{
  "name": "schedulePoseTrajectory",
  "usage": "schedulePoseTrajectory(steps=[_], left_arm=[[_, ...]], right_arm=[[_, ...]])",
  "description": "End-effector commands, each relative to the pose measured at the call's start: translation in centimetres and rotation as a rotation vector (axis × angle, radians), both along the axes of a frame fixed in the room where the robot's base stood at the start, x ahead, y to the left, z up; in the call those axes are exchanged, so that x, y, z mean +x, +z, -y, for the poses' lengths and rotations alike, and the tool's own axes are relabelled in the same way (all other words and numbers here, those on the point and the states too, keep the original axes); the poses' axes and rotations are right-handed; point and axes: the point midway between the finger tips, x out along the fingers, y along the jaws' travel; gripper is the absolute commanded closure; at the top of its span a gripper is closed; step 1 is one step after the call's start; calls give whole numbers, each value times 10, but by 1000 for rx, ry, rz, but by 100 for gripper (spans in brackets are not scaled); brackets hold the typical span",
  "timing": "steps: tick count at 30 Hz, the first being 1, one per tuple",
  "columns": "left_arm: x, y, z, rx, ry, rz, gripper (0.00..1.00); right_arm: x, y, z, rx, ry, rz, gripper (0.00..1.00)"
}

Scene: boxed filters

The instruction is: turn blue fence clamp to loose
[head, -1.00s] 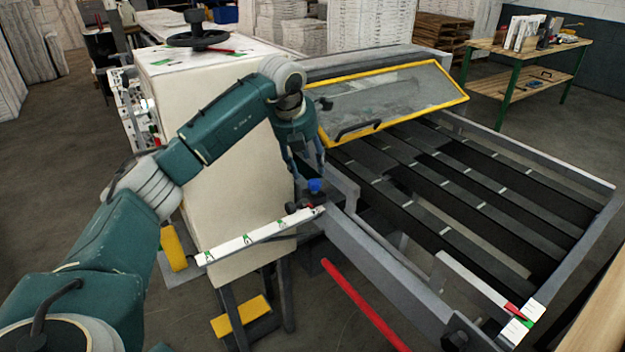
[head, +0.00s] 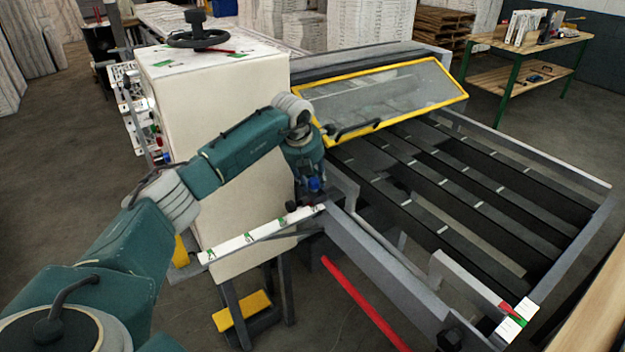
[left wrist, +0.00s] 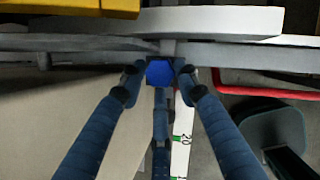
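The blue fence clamp (head: 315,184) is a small blue knob at the near end of the fence rail, beside the cream machine housing. The white fence scale (head: 255,236) with green marks runs left from it. My left gripper (left wrist: 159,74) is down around the clamp from above. In the left wrist view the clamp (left wrist: 160,72) shows as a blue block between the fingertips, which appear to touch it on both sides. In the head view the fingers partly hide it. My right gripper is out of view.
A yellow-framed clear guard (head: 400,97) with a black handle stands just behind my left gripper. A red bar (head: 365,303) lies in front of the rail. Dark slats (head: 470,190) fill the frame at right. A handwheel (head: 199,38) tops the housing.

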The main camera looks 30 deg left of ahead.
Motion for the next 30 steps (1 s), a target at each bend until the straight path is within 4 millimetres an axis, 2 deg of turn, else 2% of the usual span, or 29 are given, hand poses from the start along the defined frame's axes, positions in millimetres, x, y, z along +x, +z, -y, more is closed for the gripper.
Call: schedulePoseTrajectory(steps=[1, 2, 14, 30], left_arm=[[-2, -2, 3, -5, -4, -9, 89], [-2, -2, 3, -5, -4, -10, 95], [-4, -5, 6, -5, 55, -17, 95], [-2, -9, 13, -7, 397, -22, 96]], right_arm=[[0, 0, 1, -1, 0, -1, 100], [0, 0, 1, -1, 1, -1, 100], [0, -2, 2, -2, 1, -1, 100], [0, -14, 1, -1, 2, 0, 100]])
